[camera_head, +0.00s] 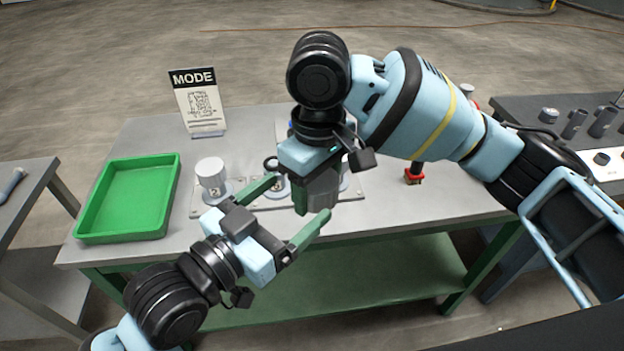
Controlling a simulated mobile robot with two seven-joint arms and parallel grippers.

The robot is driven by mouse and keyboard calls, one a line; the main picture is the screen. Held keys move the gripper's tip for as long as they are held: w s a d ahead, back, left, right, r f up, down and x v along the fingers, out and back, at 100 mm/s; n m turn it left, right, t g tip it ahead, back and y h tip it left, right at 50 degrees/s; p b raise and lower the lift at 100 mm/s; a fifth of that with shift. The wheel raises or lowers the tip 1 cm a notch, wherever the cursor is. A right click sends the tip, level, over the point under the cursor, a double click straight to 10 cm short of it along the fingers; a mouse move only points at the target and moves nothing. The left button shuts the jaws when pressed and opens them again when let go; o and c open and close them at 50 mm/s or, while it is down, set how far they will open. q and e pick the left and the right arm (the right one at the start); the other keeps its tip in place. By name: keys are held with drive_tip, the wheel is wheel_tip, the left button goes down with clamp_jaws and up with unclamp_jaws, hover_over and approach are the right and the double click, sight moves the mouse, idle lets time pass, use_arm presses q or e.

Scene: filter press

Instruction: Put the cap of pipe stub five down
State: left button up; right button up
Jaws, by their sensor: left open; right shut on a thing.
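My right gripper (318,199) points down over the plate on the bench, in the middle of the view. It is shut on a grey thing, mostly hidden between its fingers; I cannot tell for sure that it is the cap. My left gripper (302,198) comes in from the lower left. Its green fingers are spread apart, one on each side of the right gripper's fingers in the picture; I cannot tell whether they touch. A pale capped stub (211,173) marked 2 stands at the plate's left end. Other stubs on the plate are largely hidden; stub five's number is not readable.
A green tray (168,222) lies at the bench's left end. A MODE sign (199,100) stands at the back edge. A red-collared fitting (414,177) stands right of the plate. A side table (512,108) at right holds several dark fittings. The bench's right front is clear.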

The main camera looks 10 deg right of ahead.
sight(317, 188)
use_arm(q)
drive_tip(key=x, duration=0.6)
drive_tip(key=shift+w+d, duration=0.25)
drive_tip(key=shift+d, duration=0.05)
drive_tip(key=c, duration=0.9)
drive_tip(key=shift+c, duration=0.8)
use_arm(e)
drive_tip(key=o, duration=1)
